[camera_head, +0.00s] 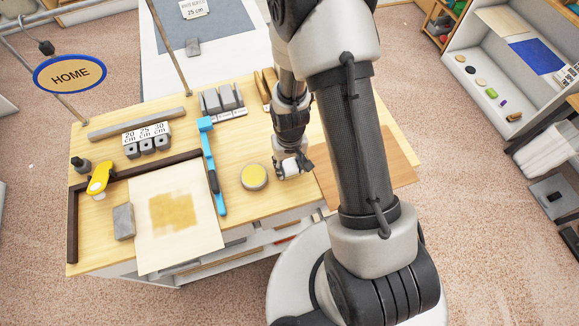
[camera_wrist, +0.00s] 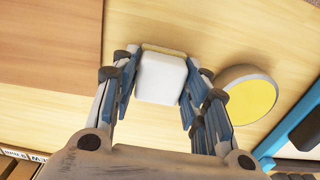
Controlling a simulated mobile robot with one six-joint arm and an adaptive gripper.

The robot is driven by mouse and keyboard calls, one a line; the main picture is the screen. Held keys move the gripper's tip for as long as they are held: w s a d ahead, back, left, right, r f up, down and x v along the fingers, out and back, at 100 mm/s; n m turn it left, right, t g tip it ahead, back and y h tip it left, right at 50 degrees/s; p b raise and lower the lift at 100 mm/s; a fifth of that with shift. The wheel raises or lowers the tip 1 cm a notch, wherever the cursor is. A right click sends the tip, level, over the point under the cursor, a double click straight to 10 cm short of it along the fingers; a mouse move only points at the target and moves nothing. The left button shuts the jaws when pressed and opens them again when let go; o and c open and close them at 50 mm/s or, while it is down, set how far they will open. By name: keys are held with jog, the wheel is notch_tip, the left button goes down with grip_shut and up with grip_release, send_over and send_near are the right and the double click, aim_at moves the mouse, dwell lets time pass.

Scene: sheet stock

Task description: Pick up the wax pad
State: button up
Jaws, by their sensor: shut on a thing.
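The wax pad, a white block with a pale yellowish strip along one edge (camera_wrist: 162,78), sits between my fingers in the wrist view. My gripper (camera_wrist: 160,85) is shut on it, with a finger on each side. In the head view my gripper (camera_head: 292,167) is low over the wooden bench, and a small white part of the pad (camera_head: 289,168) shows there. I cannot tell whether the pad touches the bench top. A round tin with a yellow top (camera_head: 254,177) stands just left of my gripper, apart from it; it also shows in the wrist view (camera_wrist: 246,97).
A blue bar tool (camera_head: 212,165) lies left of the tin. A pale sheet with a yellow-brown patch (camera_head: 180,255) lies farther left, with a grey block (camera_head: 124,221) on its edge. A brown board (camera_head: 385,187) lies right of my gripper. Grey blocks (camera_head: 222,100) stand behind.

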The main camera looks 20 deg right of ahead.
aim_at(289, 165)
jog(key=c, duration=0.4)
jog(key=shift+r, duration=0.1)
notch_tip(289, 165, up, 20)
jog(key=p, duration=0.4)
jog(key=shift+p, duration=0.35)
jog(key=o, duration=0.6)
jog(key=c, duration=0.4)
